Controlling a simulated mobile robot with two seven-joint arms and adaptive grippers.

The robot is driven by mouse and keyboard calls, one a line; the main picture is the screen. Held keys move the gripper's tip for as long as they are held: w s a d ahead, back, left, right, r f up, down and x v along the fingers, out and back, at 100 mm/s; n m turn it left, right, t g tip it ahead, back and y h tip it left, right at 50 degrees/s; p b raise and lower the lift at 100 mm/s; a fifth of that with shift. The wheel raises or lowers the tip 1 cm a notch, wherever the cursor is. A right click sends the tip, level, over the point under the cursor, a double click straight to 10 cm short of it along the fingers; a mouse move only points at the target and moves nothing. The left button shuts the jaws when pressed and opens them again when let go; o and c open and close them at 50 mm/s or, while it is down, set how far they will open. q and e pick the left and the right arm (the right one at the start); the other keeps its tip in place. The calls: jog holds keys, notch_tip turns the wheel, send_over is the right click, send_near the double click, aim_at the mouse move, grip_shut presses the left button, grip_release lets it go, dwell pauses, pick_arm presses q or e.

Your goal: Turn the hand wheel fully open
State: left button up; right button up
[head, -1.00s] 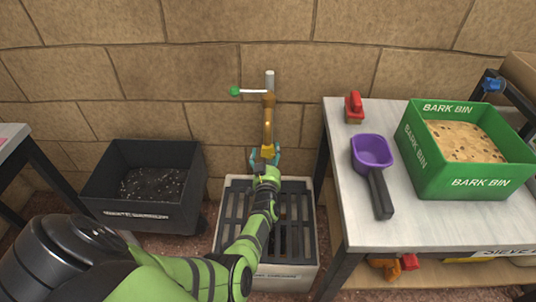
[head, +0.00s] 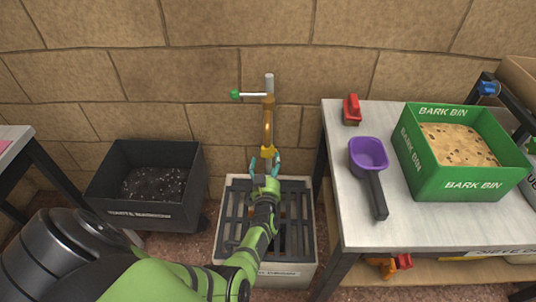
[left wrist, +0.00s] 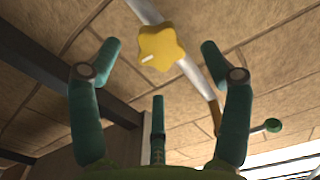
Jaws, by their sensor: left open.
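The hand wheel (left wrist: 160,46) is a yellow star-shaped knob with a small pale mark, seen in the left wrist view just beyond and between my fingertips. In the head view it is the yellow piece (head: 268,151) low on the brass tap (head: 267,118) at the wall. My left gripper (head: 264,164) is just below and in front of it, with teal fingers spread. The same gripper in the left wrist view (left wrist: 165,62) is open and empty, and its fingers appear apart from the wheel. My right gripper is not in view.
A white lever with a green ball (head: 235,94) sticks out left above the tap. A grated drain box (head: 225,235) stands below, a black bin (head: 135,218) to the left.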

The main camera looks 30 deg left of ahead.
aim_at(269, 154)
pick_arm(q)
jog(key=m, duration=1.1)
jog(key=shift+m, duration=0.4)
jog(key=shift+w, duration=0.15)
jog(key=shift+w+a+f+b, duration=0.1)
jog(key=shift+w+a+b, duration=0.2)
jog(key=shift+b, duration=0.1)
jog(key=shift+b+x, duration=0.9)
jog(key=shift+x, duration=0.35)
jog(key=shift+w+a, duration=0.1)
jog(key=shift+w, duration=0.1)
